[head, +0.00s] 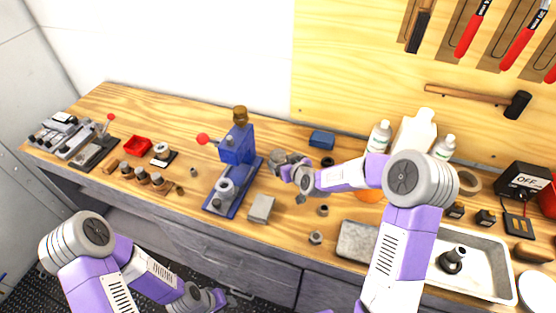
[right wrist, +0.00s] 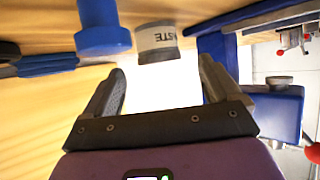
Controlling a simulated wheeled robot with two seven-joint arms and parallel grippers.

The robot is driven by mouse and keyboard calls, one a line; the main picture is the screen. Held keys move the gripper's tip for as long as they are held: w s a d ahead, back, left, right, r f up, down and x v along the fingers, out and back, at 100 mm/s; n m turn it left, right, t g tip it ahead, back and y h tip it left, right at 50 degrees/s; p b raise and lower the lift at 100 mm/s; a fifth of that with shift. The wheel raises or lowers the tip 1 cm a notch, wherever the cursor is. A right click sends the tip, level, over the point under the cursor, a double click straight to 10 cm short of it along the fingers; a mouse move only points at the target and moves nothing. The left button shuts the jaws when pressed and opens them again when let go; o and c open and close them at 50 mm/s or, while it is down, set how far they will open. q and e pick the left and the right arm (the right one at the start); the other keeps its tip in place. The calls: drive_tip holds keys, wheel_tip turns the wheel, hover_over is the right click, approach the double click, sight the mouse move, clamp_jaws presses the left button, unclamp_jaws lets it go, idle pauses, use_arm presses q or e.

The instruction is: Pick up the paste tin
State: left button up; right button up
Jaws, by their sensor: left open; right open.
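The paste tin (right wrist: 158,42), a grey tin with a pale band lettered "ASTE", shows in the right wrist view just beyond the fingertips, roughly centred between them. My right gripper (right wrist: 162,70) is open and empty, with a small gap to the tin. In the head view my right gripper (head: 284,170) is over the middle of the bench, right of the blue press; the tin is hard to tell apart from it there. My left gripper (head: 220,298) is low at the front of the bench, away from the tin; it is open, its fingers small in view.
A blue round-headed thing (right wrist: 102,28) stands left of the tin in the wrist view. On the bench are a blue press (head: 237,150), a grey block (head: 261,208), a blue box (head: 322,140), white bottles (head: 379,137) and a metal tray (head: 480,283).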

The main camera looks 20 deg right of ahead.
sight(281, 158)
drive_tip(key=x, duration=0.4)
drive_tip(key=shift+f, duration=0.1)
drive_tip(key=shift+d, duration=0.1)
drive_tip(key=shift+c, duration=0.3)
drive_tip(key=c, duration=1.2)
